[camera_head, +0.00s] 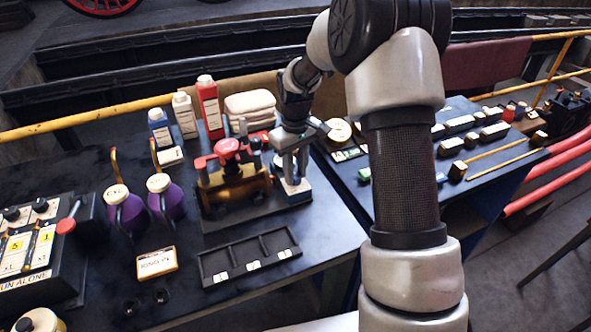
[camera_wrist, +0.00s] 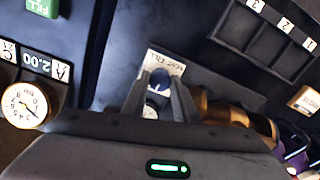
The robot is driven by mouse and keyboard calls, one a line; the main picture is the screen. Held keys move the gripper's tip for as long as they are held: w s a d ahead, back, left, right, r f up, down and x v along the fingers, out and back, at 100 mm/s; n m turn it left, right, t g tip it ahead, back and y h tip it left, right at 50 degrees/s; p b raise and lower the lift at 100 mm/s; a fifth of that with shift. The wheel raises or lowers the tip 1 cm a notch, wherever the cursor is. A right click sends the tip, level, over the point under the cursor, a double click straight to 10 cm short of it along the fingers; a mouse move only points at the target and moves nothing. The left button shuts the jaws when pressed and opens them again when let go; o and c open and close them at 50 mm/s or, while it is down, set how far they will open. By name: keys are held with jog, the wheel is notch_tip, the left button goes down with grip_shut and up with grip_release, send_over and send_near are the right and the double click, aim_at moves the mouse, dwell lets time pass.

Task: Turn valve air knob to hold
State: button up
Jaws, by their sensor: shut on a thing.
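A white label plate (camera_wrist: 166,62) with dark lettering lies just beyond the knob. Its words are upside down and too small to read surely, so I cannot tell the knob's setting.
A brass valve with red handles (camera_head: 228,150) stands close left of my gripper. A three-slot tray (camera_head: 250,257) lies in front. Purple jugs (camera_head: 165,198) and several bottles stand left and behind. A round gauge (camera_wrist: 24,104) is at the wrist view's left.

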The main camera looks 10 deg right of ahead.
aim_at(296, 175)
jog(key=shift+n, duration=0.6)
jog(key=o, duration=1.1)
jog(key=shift+c, duration=0.2)
notch_tip(296, 175, up, 18)
jog(key=p, duration=0.1)
jog(key=shift+f, duration=0.25)
